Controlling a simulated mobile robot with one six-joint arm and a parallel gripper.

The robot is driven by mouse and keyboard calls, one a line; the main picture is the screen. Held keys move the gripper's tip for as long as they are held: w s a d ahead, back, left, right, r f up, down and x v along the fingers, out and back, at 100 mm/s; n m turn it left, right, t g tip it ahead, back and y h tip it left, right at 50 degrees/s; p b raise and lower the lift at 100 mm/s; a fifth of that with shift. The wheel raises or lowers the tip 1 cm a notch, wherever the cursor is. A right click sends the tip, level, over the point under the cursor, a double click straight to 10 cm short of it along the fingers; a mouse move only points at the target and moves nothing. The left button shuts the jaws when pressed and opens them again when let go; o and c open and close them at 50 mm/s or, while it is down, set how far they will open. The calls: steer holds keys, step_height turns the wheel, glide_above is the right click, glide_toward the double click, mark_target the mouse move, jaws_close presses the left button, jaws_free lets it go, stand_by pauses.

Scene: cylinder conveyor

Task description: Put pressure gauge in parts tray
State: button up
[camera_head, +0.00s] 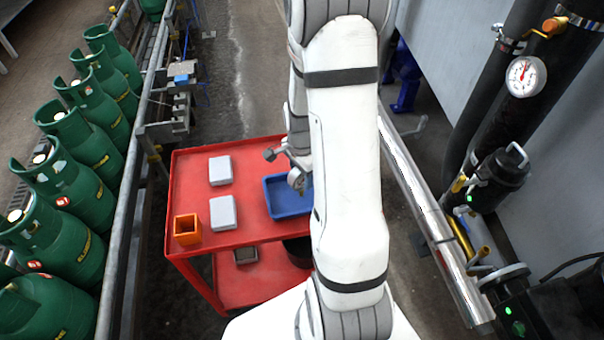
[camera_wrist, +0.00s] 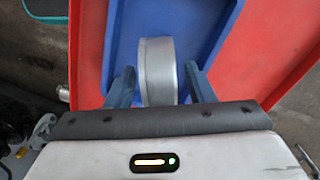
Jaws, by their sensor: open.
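The blue parts tray (camera_head: 283,208) stands on the red cart, partly hidden by my arm in the head view. Its blue floor (camera_wrist: 115,35) also shows in the wrist view. A silver round body (camera_wrist: 157,72), which looks like the pressure gauge seen edge-on, is over the tray floor; its dial face is hidden. My gripper (camera_wrist: 160,68) is open, with one finger on each side of this body. A small gap shows at the left finger; contact at the right is unclear. I cannot tell whether the gauge rests on the tray floor.
The red cart (camera_head: 190,160) also holds two pale grey boxes (camera_head: 220,170) (camera_head: 223,213) and an orange open container (camera_head: 187,229). Green gas cylinders (camera_head: 82,137) line the left behind a rail. Pipes with a mounted dial gauge (camera_head: 526,76) stand at the right.

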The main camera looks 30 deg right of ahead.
step_height(320, 180, up, 11)
steer(key=shift+r, duration=0.2)
steer(key=s+a+r+n+t, duration=0.3)
steer(key=s+a+r+n, duration=0.8)
steer(key=n, duration=0.5)
steer(key=shift+s+a+r, duration=0.3)
steer(key=shift+s+a, duration=0.2)
steer(key=shift+s, duration=0.7)
steer(key=shift+s, duration=0.15)
